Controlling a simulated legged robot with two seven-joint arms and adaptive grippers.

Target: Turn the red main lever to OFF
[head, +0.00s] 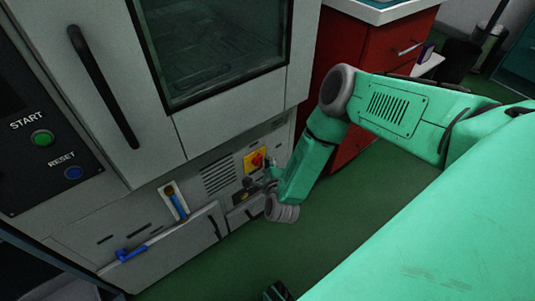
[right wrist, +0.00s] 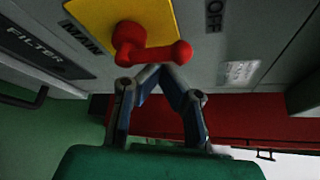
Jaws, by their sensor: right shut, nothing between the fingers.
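The red main lever (head: 258,160) sits on a yellow plate (head: 248,167) low on the grey cabinet front. In the right wrist view the lever (right wrist: 130,42) has a round hub, and its handle points right, with the knob end near the plate's edge. The word MAIN is left of the yellow plate (right wrist: 168,18), and OFF is at its upper right. My right gripper (head: 258,184) is shut and empty. In the right wrist view its fingertips (right wrist: 158,70) meet just below the lever's handle; I cannot tell whether they touch it.
A blue handle (head: 131,253) and a slot with an orange-and-blue part (head: 175,200) are left of the lever. An open-looking grey flap (head: 185,240) is below. A red drawer cabinet (head: 370,60) stands to the right. Green floor (head: 300,250) is clear in front.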

